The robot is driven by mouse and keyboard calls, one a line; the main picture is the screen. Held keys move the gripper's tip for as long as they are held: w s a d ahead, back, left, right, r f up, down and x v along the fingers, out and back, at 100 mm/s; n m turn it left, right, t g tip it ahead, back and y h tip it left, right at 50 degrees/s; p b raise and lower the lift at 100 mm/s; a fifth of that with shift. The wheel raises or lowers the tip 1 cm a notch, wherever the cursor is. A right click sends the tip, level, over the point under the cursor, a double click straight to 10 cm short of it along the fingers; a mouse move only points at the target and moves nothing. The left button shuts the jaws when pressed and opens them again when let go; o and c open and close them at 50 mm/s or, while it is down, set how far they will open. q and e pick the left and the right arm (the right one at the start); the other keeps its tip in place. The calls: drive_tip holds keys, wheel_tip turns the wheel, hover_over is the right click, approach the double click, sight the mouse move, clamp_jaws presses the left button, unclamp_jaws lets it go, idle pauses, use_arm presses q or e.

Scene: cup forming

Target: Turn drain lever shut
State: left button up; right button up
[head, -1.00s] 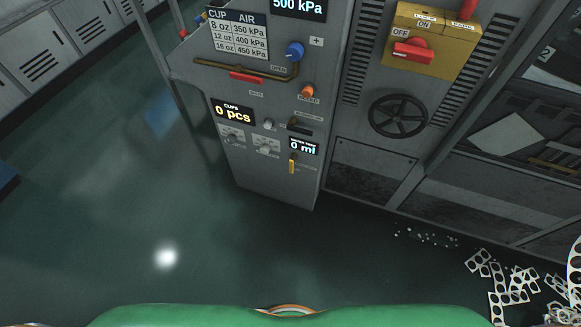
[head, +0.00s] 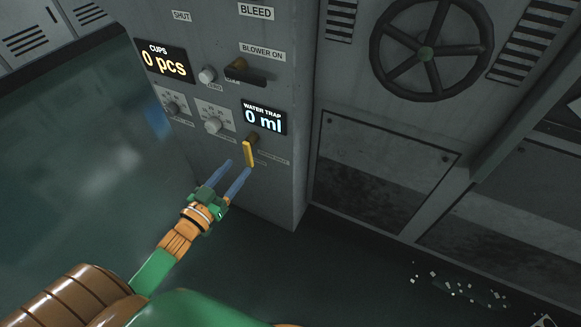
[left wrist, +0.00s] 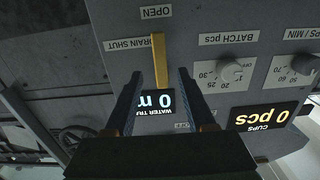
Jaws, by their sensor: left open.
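The yellow drain lever (head: 249,153) hangs down from its pivot on the grey panel, just under the water trap display (head: 264,118), which reads 0 ml. In the left wrist view, which is upside down, the lever (left wrist: 159,60) points at the OPEN label (left wrist: 158,12). The DRAIN SHUT label (left wrist: 125,44) is to one side of it. My left gripper (head: 238,167) is open and empty, just below and left of the lever in the head view. In the left wrist view the lever lines up between its fingertips (left wrist: 160,76); contact cannot be told. My right gripper is out of view.
Above the lever are a dark blower handle (head: 245,72), small knobs (head: 213,125) and the cups display (head: 165,64). A black handwheel (head: 425,53) is on the cabinet to the right. White scraps (head: 455,285) lie on the floor at lower right.

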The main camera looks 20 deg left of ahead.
sight(247, 154)
use_arm(q)
drive_tip(key=w, duration=0.2)
drive_tip(key=w+b, duration=0.1)
drive_tip(key=w, duration=0.3)
drive_tip(key=shift+d+r+b, duration=0.15)
drive_tip(key=shift+r+b, duration=0.15)
drive_tip(key=shift+b, duration=0.05)
drive_tip(key=shift+w, duration=0.4)
drive_tip(key=shift+d, duration=0.1)
clamp_jaws()
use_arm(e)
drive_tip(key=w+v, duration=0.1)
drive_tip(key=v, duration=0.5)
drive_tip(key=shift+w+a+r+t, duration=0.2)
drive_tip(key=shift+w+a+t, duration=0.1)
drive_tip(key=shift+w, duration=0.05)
